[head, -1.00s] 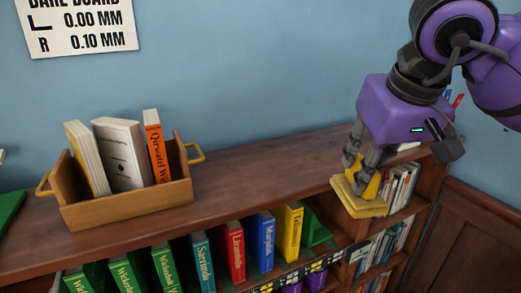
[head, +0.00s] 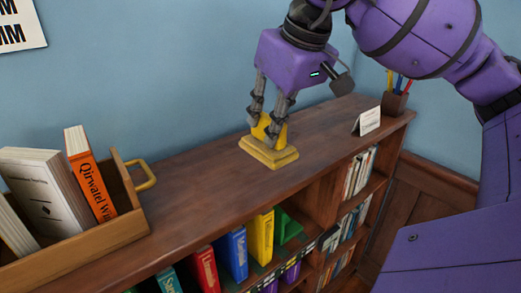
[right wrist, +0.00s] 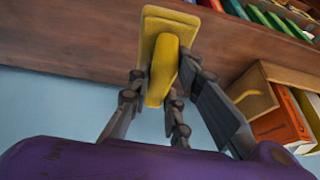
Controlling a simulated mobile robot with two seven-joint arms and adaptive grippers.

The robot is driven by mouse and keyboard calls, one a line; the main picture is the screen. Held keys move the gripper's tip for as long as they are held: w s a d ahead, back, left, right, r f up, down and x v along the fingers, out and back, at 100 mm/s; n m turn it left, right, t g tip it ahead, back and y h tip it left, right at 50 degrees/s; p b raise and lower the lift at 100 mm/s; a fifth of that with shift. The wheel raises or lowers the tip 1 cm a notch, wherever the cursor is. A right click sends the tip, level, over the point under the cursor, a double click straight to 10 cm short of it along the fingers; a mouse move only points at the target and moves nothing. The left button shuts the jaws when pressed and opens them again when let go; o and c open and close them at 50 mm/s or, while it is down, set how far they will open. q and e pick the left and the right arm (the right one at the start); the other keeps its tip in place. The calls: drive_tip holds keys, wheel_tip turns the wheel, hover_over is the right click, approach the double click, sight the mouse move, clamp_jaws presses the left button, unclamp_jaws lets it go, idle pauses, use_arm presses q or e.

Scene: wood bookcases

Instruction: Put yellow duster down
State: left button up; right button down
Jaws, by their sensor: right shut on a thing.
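The yellow duster (head: 268,154) is a flat block with a raised handle. It is at the top of the bookcase (head: 200,190), right of the middle, and looks upright and level; I cannot tell for sure whether its base touches the wood. My right gripper (head: 267,128) comes from above and is shut on the duster's handle. In the right wrist view the duster (right wrist: 160,45) sits between the fingers (right wrist: 162,88). My left gripper is not in view.
A wooden crate (head: 100,243) with several books stands at the left on the bookcase top. A white card (head: 368,121) and a pen cup (head: 394,102) stand at the right end. Bare wood lies between. Several coloured books fill the shelf below.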

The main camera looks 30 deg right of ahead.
sight(264, 131)
drive_tip(key=w+f, duration=0.1)
drive_tip(key=w+d+f, duration=0.1)
drive_tip(key=w+f, duration=0.1)
drive_tip(key=w+d+f, duration=0.1)
drive_tip(key=w+f, duration=0.1)
drive_tip(key=shift+w+d+f+p, duration=0.15)
drive_tip(key=shift+w+f+p, duration=0.15)
drive_tip(key=shift+w+f, duration=0.4)
wheel_tip(264, 131, down, 2)
drive_tip(key=shift+f, duration=0.8)
drive_tip(key=c, duration=1.7)
unclamp_jaws()
drive_tip(key=shift+c, duration=0.2)
drive_tip(key=shift+o, duration=0.6)
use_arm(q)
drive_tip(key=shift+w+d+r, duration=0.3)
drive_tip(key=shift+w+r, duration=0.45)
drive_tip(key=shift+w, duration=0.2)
